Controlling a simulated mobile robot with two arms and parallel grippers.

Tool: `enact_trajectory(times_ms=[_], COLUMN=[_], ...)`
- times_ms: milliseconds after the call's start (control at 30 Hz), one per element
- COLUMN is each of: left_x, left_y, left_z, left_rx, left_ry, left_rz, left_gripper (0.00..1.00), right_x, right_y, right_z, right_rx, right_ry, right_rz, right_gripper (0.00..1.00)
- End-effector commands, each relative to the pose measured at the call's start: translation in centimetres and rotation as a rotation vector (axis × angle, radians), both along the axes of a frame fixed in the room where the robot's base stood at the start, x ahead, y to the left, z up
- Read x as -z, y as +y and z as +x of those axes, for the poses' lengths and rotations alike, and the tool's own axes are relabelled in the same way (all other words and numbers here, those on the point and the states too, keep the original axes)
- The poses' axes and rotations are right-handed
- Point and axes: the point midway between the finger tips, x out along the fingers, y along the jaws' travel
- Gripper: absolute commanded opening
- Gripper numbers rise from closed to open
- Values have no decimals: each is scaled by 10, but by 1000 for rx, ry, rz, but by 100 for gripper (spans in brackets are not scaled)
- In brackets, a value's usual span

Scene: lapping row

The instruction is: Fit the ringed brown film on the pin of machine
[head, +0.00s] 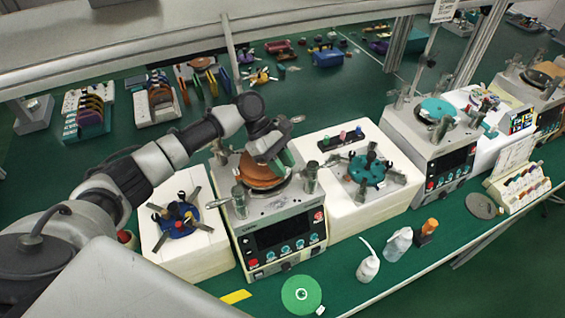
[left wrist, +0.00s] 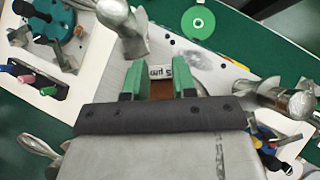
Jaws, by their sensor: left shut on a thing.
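My left gripper (head: 279,168) is over the top of the lapping machine (head: 284,238) at the centre, its green fingers pointing down. It is shut on the ringed brown film (head: 256,178), an orange-brown disc that looks low over the machine's round plate. In the left wrist view a brown strip of the film (left wrist: 160,91) and a white label show between the green fingertips (left wrist: 158,82). The machine's pin is hidden behind the film and gripper. I cannot tell whether the film touches the plate. My right gripper is not in view.
Metal posts (head: 311,172) stand around the machine top. White blocks flank it, with a blue fixture (head: 178,220) left and a teal fixture (head: 366,170) right. A green disc (head: 302,307) lies in front. White bottles (head: 368,266) stand to the right.

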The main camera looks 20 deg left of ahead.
Motion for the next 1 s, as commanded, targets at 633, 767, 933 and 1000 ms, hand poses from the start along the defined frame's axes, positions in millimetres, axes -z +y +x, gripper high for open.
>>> enact_trajectory(times_ms=[633, 767, 933, 1000], left_x=[2, 6, 10, 12], left_y=[0, 0, 1, 1], left_z=[0, 0, 0, 0], left_rx=[0, 0, -1, -1], left_ry=[0, 0, -1, 0], left_rz=[0, -1, -1, -1], left_gripper=[0, 0, 0, 0], right_x=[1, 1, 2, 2], right_y=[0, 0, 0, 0], right_z=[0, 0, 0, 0], right_rx=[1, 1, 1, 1], right_ry=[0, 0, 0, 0], right_rz=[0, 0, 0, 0], right_gripper=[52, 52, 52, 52])
